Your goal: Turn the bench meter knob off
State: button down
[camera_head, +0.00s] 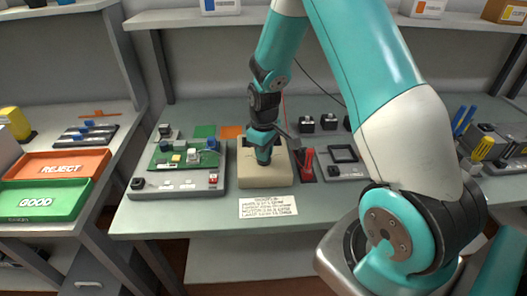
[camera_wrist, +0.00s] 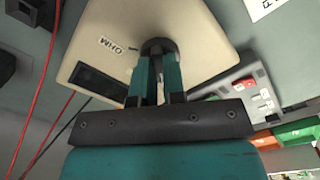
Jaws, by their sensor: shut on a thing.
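The bench meter (camera_head: 262,180) is a beige box on the middle of the bench. In the wrist view the meter (camera_wrist: 205,35) fills the upper middle, with an "OHM" label (camera_wrist: 109,47) and a dark display window (camera_wrist: 98,80). Its dark round knob (camera_wrist: 157,44) sits between my fingertips. My gripper (camera_head: 263,158) points down onto the meter's face and hides the knob in the head view. In the wrist view my gripper (camera_wrist: 158,62) is shut on the knob. Which way the knob points is not visible.
A circuit board fixture (camera_head: 180,170) stands left of the meter. A red probe (camera_head: 307,163) and a grey frame fixture (camera_head: 342,160) are close on the right. A paper note (camera_head: 267,207) lies in front. Red (camera_head: 57,164) and green (camera_head: 47,200) trays are far left.

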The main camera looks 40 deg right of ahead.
jog(key=shift+w+r+n, duration=0.1)
jog(key=shift+w+n, duration=0.15)
jog(key=shift+n, duration=0.35)
jog(key=c, duration=1.2)
grip_release()
jog(key=shift+s, duration=0.1)
notch_tip(320, 180, up, 17)
jog(key=b, duration=0.1)
jog(key=shift+r, duration=0.15)
